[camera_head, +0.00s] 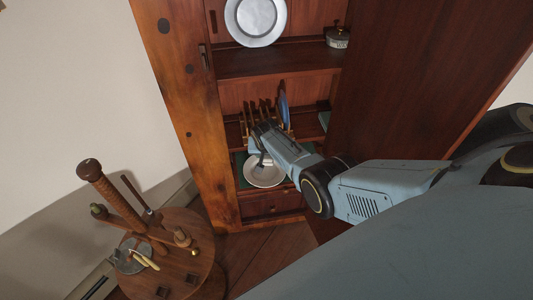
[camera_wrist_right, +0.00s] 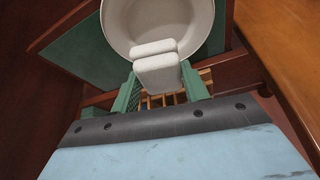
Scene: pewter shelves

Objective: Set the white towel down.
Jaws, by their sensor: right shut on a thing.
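My right gripper (camera_head: 261,156) reaches into the open cabinet, just above a white dish (camera_head: 264,175). In the right wrist view, the green fingers of the gripper (camera_wrist_right: 160,80) are shut on the white towel (camera_wrist_right: 156,66), a small folded or rolled bundle. The towel overlaps the near rim of the white dish (camera_wrist_right: 134,22) in that view; I cannot tell whether it touches the dish. In the head view the towel is hidden or too small to make out. My left gripper is not in view.
A wooden rack (camera_head: 246,122) and an upright blue plate (camera_head: 284,106) stand close behind the gripper. Green lining (camera_wrist_right: 88,55) shows beside the dish. A pewter plate (camera_head: 256,18) and a lidded pot (camera_head: 338,38) are on the upper shelf. A round wooden table (camera_head: 190,270) holds several items.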

